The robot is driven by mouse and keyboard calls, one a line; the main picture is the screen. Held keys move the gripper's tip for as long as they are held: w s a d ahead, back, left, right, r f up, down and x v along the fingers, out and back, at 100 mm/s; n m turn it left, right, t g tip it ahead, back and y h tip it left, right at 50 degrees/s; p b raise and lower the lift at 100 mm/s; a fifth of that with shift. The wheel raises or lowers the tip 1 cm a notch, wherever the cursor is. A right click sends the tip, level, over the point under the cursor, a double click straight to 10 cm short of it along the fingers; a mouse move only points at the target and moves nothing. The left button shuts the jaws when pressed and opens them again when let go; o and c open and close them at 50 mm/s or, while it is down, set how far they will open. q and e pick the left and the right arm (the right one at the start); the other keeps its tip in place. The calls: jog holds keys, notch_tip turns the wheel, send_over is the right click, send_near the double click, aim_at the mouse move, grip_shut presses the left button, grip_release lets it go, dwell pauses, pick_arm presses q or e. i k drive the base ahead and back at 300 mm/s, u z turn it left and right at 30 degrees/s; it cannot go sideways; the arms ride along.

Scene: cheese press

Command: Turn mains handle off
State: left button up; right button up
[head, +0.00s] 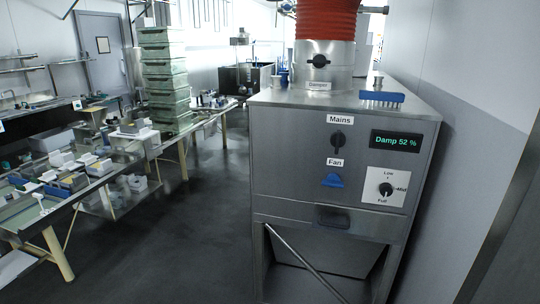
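The mains handle (338,138) is a dark knob under a white "Mains" label (339,119) on the front of a steel cabinet (290,165). The handle looks roughly upright; its exact setting is too small to read. Below it are a "Fan" label (335,162) and a blue fan handle (333,181). A display (396,141) to the right reads "Damp 52 %" in green. A Low/Mid/Full dial (386,189) sits under the display. Neither of my grippers shows in the head view.
A red duct (326,20) rises from the cabinet top, where a blue brush (382,97) lies. A drawer-like front with a dark pull (332,217) is below. Cluttered tables (75,190) and stacked green crates (166,80) stand left. The floor between (200,230) is clear.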

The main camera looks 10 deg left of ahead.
aim_at(338, 140)
jog(key=z, duration=1.1)
jog(key=i, duration=0.9)
jog(key=z, duration=0.15)
